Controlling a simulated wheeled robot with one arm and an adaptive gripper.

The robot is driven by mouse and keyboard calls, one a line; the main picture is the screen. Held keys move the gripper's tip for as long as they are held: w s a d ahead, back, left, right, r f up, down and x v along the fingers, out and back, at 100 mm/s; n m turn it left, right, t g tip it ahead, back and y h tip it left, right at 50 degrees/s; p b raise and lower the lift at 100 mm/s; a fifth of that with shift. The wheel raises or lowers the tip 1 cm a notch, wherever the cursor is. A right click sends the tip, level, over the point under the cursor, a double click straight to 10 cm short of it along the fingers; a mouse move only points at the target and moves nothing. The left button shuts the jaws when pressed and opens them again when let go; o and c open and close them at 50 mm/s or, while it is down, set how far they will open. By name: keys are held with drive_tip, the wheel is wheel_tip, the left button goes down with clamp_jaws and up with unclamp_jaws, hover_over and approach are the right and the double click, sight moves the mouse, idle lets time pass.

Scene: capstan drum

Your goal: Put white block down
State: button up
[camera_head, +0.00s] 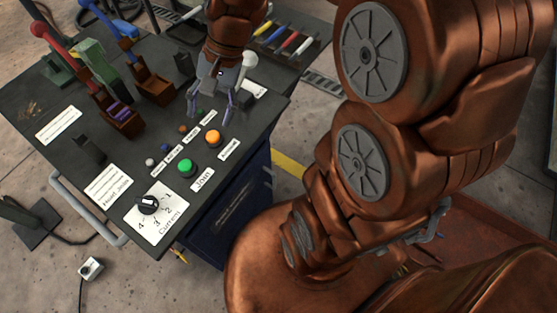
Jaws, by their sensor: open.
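My gripper (211,104) points down over the dark control table (60,88), its two fingers spread apart with nothing visible between them. A small dark green button or knob shows near the fingertips. A pale rounded piece (250,60) is just right of my wrist; I cannot tell whether it is the white block. No clear white block can be made out, and my gripper and wrist hide part of the table.
Green (187,168) and orange (212,138) buttons and a black dial (148,204) are in front of my gripper. Red, green and blue levers stand at left. Coloured handles (285,38) lie in a rack behind. A grey rail (85,212) edges the table.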

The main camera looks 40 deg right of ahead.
drive_tip(key=s+d+f+n+h, duration=0.1)
drive_tip(key=s+n, duration=0.3)
drive_tip(key=s, duration=0.4)
drive_tip(key=s+d+f+n+g+h, duration=0.1)
drive_tip(key=s+d+n+h, duration=0.2)
drive_tip(key=s, duration=0.6)
drive_tip(key=shift+n+g+h, duration=0.3)
drive_tip(key=shift+n+h, duration=0.2)
drive_tip(key=shift+s+r, duration=0.1)
